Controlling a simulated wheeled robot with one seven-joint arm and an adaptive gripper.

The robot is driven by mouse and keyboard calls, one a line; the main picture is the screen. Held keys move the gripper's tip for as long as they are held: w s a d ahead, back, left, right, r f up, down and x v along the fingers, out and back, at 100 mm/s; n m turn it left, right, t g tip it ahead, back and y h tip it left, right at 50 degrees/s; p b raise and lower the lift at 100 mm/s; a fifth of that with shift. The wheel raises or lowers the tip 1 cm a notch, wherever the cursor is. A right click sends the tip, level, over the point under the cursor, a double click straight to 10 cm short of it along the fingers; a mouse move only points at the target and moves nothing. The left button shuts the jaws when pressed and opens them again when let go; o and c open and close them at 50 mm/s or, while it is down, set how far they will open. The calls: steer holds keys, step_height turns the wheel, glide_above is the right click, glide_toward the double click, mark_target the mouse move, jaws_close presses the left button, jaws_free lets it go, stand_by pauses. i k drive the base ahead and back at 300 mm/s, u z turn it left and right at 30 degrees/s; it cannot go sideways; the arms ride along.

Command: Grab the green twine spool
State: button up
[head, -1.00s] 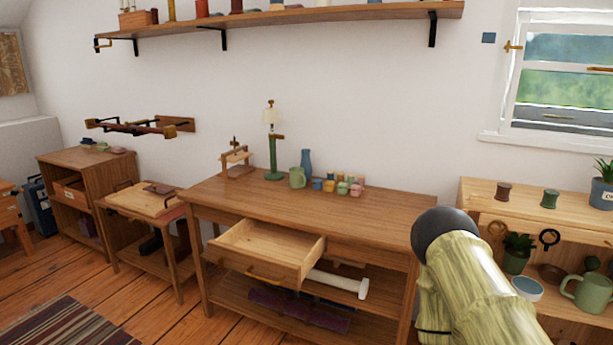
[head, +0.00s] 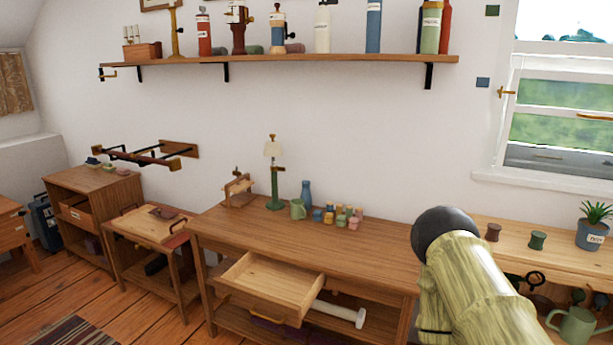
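A small green spool (head: 537,240), likely the green twine spool, stands upright on top of the light wooden shelf unit (head: 480,225) at the right, under the window. A similar brown spool (head: 493,232) stands to its left, a short gap away. My arm, a pale yellow-green link with a dark round end, rises in the lower right, left of the green spool. My gripper does not show in the head view, so its opening and contents are hidden.
A potted plant (head: 592,228) stands right of the green spool. A wall shelf (head: 290,66) holds bottles and grinders.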

mark_target(538, 239)
steer(key=z, duration=1.45)
steer(key=i, duration=1.2)
steer(key=u, duration=1.05)
